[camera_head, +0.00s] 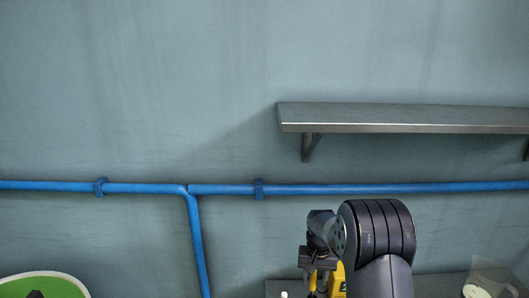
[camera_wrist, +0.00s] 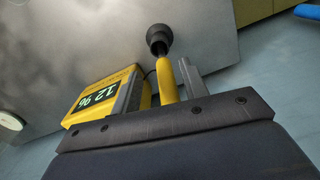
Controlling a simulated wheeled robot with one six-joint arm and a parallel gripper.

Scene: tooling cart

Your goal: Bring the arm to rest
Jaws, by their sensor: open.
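My gripper (camera_wrist: 160,72) is open in the wrist view, with one grey finger on each side of a yellow handle with a dark, cup-shaped end (camera_wrist: 158,40). I cannot tell whether the fingers touch the handle. A yellow device (camera_wrist: 98,95) with a lit number display is beside the left finger, partly hidden by it. In the head view my arm reaches in at the lower right, and my gripper (camera_head: 320,279) is small, with yellow parts (camera_head: 339,278) showing around it.
A metal shelf (camera_head: 400,119) is on the wall above my arm. A blue pipe (camera_head: 340,189) runs along the wall, with a branch going down. A grey worktop (camera_head: 433,284) is at the lower right, with a pale translucent container (camera_head: 493,273). A green-and-white rounded thing (camera_head: 45,283) is at lower left.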

